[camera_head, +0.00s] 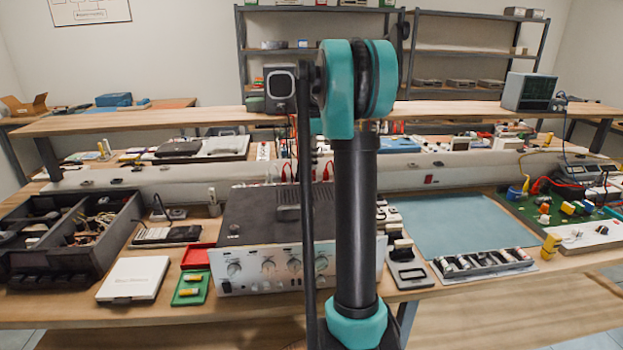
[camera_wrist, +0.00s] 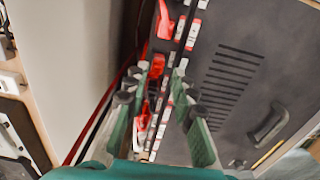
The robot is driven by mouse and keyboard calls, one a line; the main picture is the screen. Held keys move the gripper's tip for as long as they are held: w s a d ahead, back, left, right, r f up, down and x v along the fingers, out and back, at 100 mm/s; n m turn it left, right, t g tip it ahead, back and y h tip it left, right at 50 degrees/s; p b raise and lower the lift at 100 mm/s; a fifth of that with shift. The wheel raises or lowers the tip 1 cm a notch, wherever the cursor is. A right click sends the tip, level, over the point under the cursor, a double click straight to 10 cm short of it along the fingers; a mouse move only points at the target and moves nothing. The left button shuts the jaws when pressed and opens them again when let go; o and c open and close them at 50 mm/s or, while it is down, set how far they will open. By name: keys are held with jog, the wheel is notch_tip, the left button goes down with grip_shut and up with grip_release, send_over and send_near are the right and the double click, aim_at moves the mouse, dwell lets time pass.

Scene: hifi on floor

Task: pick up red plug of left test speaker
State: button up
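Several red plugs sit in a row along the rear edge of the dark amplifier (camera_head: 275,215). In the wrist view, one red plug (camera_wrist: 157,66) shows between the fingertips of my gripper (camera_wrist: 158,78), another (camera_wrist: 165,22) lies farther up, and more red shows lower down between the fingers. My gripper's green fingers are apart, on either side of the row; contact with a plug cannot be told. Which plug belongs to the left test speaker is unclear. In the head view, my arm hides the gripper; red and white leads (camera_head: 289,172) rise behind the amplifier. A small speaker (camera_head: 280,84) stands on the upper shelf.
The wooden upper shelf (camera_head: 200,118) spans the bench above the amplifier's rear. A pale trunking (camera_head: 150,177) runs behind the amplifier. A black parts tray (camera_head: 65,240) stands left, and a blue mat (camera_head: 460,225) lies right. A scope (camera_head: 528,92) stands at the shelf's right.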

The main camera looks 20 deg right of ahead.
aim_at(312, 174)
jog(key=shift+w+a+f, duration=0.1)
jog(key=shift+f, duration=1.4)
jog(key=shift+w+a+f, duration=0.1)
jog(key=shift+f, duration=1.35)
grip_shut()
